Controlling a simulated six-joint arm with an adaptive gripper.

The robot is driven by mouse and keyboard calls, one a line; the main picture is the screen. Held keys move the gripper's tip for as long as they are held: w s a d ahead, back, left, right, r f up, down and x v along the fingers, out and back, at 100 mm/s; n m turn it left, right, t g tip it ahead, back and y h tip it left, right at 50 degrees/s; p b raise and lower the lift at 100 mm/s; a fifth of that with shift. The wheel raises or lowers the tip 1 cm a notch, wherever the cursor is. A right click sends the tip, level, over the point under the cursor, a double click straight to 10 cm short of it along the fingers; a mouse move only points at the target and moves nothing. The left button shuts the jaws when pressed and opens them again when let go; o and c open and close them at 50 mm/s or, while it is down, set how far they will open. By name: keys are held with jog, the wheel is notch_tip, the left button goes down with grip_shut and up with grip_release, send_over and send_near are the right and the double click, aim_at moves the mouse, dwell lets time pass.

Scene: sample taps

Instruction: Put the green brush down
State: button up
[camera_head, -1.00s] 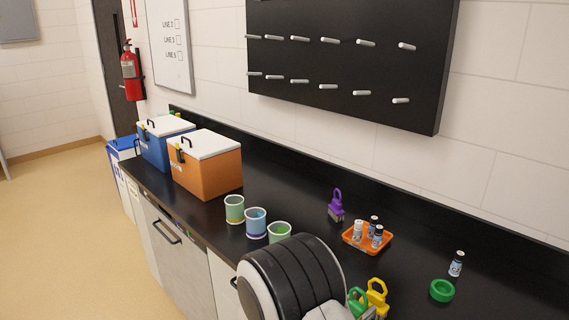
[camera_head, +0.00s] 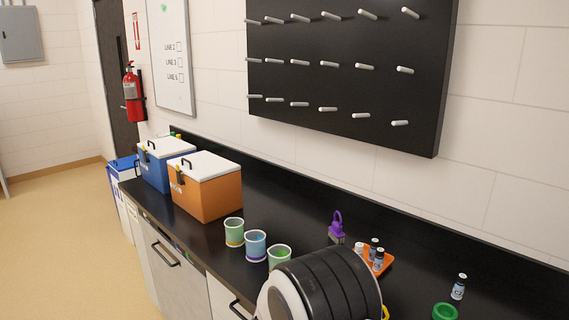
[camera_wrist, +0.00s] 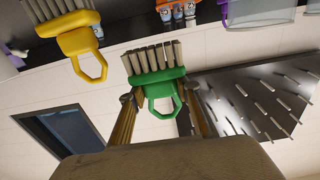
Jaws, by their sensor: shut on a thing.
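The green brush (camera_wrist: 155,85) is in the wrist view, with a green block, a looped handle and pale bristles. My gripper (camera_wrist: 162,104) is shut on it, one finger at each side. The bristles point to the top of the wrist view, away from my palm. A yellow brush (camera_wrist: 75,40) shows at the upper left of the wrist view, apart from the green one. Only a sliver of yellow shows beside my arm in the head view. A purple brush (camera_head: 337,228) stands on the black counter (camera_head: 290,210).
Orange (camera_head: 207,190) and blue (camera_head: 155,172) coolers are farther back. A black pegboard (camera_head: 345,85) hangs above. Counter is bare behind the cups.

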jog(key=shift+w+r, duration=0.65)
jog(key=shift+w, duration=0.05)
jog(key=shift+s, duration=0.1)
jog(key=shift+m+g+h, duration=0.5)
jog(key=shift+h, duration=0.1)
jog(key=s+f, duration=0.2)
jog(key=s, duration=0.2)
jog(key=s+d+f, duration=0.1)
jog(key=s+f, duration=0.2)
jog(key=s, duration=0.1)
jog(key=s+d+f, duration=0.1)
jog(key=s+f, duration=0.2)
jog(key=s, duration=0.2)
jog(key=shift+s+d+f, duration=0.15)
jog(key=shift+s, duration=0.25)
jog(key=shift+w, duration=0.1)
